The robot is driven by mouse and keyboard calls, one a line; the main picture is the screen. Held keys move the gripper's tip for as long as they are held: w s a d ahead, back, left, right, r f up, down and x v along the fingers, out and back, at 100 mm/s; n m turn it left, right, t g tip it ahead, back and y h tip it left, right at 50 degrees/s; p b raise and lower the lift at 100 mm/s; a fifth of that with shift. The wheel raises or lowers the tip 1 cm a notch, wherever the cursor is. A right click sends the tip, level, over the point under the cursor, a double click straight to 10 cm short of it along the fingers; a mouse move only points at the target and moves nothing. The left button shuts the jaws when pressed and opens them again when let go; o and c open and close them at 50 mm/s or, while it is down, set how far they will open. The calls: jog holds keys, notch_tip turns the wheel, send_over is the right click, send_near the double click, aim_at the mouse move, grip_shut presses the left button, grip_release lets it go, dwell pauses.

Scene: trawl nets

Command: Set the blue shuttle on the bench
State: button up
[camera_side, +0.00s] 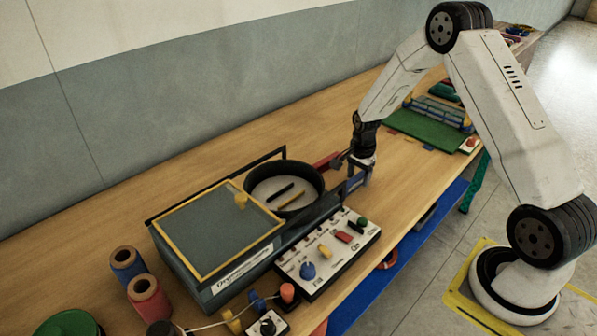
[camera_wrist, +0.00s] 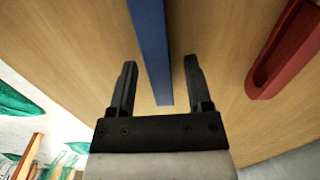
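My gripper (camera_side: 360,178) is low over the wooden bench (camera_side: 408,180), to the right of a round black tub. In the wrist view my gripper (camera_wrist: 158,85) is open, its two dark fingers apart. The blue shuttle (camera_wrist: 150,45), a long flat blue bar, reaches between the fingers with a gap on each side. In the side view the blue shuttle (camera_side: 355,182) shows as a small blue patch at the fingers. It seems to be at the bench top, but I cannot tell whether it touches it.
A red slotted piece (camera_wrist: 288,50) lies to the right in the wrist view. The black tub (camera_side: 318,184) holds a dark stick and a yellow one. A control panel (camera_side: 330,252) stands in front of it, and a green mat (camera_side: 425,130) lies behind right. Bench is clear around my gripper's right.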

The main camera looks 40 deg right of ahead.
aim_at(357, 178)
dwell(0.3)
notch_tip(357, 178, up, 12)
jog(key=shift+r, duration=0.15)
dwell(0.7)
dwell(0.4)
jog(key=s+a+r+n+t, duration=0.1)
jog(key=s+a+n+t, duration=0.1)
jog(key=s+a+n, duration=1.2)
jog(key=a+n, duration=0.4)
jog(key=shift+s+a+r+t, duration=0.15)
jog(key=shift+s+a+t, duration=0.1)
jog(key=shift+s+t, duration=0.1)
